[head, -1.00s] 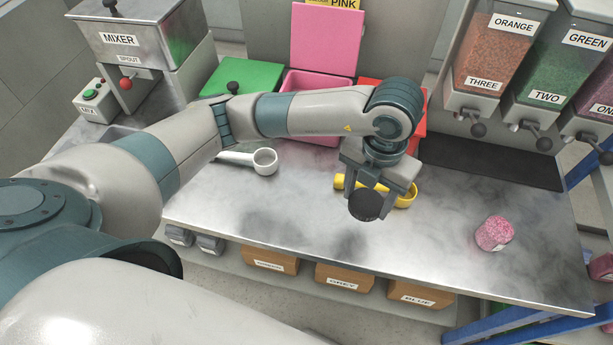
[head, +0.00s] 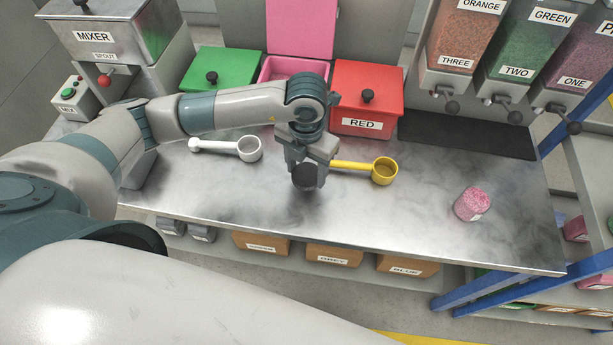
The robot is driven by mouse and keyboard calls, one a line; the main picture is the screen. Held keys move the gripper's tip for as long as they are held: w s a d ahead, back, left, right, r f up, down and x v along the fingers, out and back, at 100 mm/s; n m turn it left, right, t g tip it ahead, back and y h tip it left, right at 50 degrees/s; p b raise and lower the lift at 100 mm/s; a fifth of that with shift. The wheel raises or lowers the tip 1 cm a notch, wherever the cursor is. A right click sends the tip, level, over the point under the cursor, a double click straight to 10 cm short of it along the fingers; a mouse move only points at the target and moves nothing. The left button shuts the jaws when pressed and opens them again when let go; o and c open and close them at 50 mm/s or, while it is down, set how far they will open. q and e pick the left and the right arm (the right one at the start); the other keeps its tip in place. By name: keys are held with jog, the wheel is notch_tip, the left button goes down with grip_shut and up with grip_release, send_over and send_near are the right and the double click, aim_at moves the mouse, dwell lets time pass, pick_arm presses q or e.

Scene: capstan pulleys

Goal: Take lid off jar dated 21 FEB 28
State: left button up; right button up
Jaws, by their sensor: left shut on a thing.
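My left gripper (head: 308,164) is shut on a dark round lid (head: 305,176) and holds it above the steel worktop (head: 375,225), in front of the yellow scoop's handle. A small jar of pink granules (head: 472,204) stands on the worktop to the right, well apart from the gripper. No lid shows on this jar. Its label is mostly turned away and too small to read, so I cannot tell its date. My right gripper is not in view.
A yellow scoop (head: 384,171) and a white scoop (head: 248,149) lie on the worktop. Behind are a green bin (head: 222,72), an open pink bin (head: 293,68) and a red bin (head: 367,92). Dispensers (head: 519,55) hang at the back right. The worktop's front middle is clear.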

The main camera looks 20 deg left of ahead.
aim_at(306, 174)
pick_arm(q)
jog(key=shift+f+p, duration=0.8)
jog(key=shift+f, duration=1.2)
jog(key=shift+f, duration=0.1)
jog(key=shift+f, duration=0.1)
jog(key=o, duration=1.2)
jog(key=shift+r, duration=0.2)
